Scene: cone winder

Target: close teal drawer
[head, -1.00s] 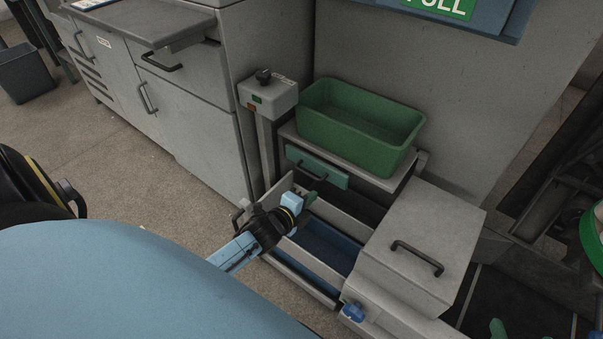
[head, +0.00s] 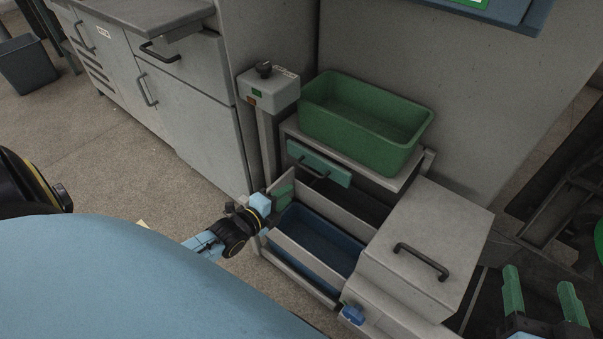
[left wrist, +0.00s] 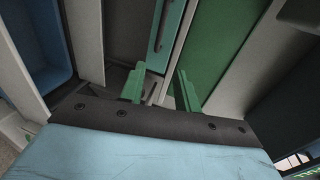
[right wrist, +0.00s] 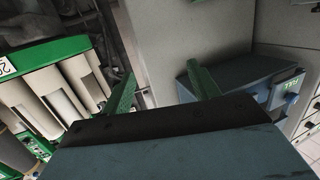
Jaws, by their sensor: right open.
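The teal drawer (head: 319,164) is in the small cabinet under the green bin in the head view, with a dark bar handle on its front. I cannot tell exactly how far it stands out. In the left wrist view its teal front (left wrist: 166,38) and handle are just beyond the fingers. My left gripper (head: 284,194) is in front of and below the teal drawer, beside the open blue-lined drawer. In the left wrist view its green fingers (left wrist: 160,88) are apart, with nothing between them. My right gripper (head: 541,290) is open and empty at the lower right.
A green bin (head: 365,108) stands on the cabinet top. Below, a blue-lined drawer (head: 318,238) is pulled out. A grey box with a black handle (head: 425,240) stands to its right. A control post (head: 268,92) rises at the left. Bare floor lies left of the cabinet.

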